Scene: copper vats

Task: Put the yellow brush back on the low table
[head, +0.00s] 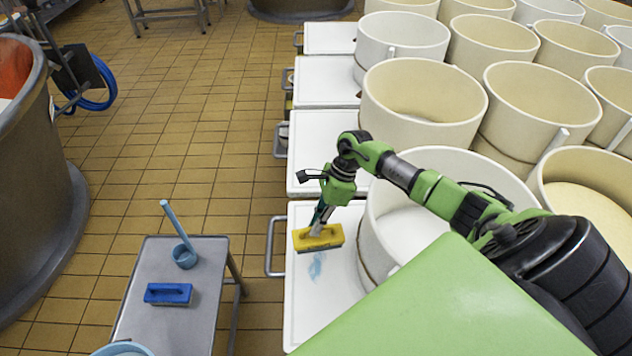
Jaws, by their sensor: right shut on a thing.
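The yellow brush (319,238) is in the grip of my right gripper (321,222), over the white top of a cart (305,275) in the middle. I cannot tell whether the brush touches that top. The low table (179,268) is a grey metal one to the left, apart from the brush. On it lie a blue brush (168,293) and a light blue ladle-like tool (184,257) with its handle up. My left gripper is not in view.
Several large cream tubs (423,103) crowd the right side. A metal handle (274,247) sticks out from the cart towards the table. A light blue bowl (122,349) is at the table's front edge. A big vat (32,180) stands at far left. Tiled floor behind the table is clear.

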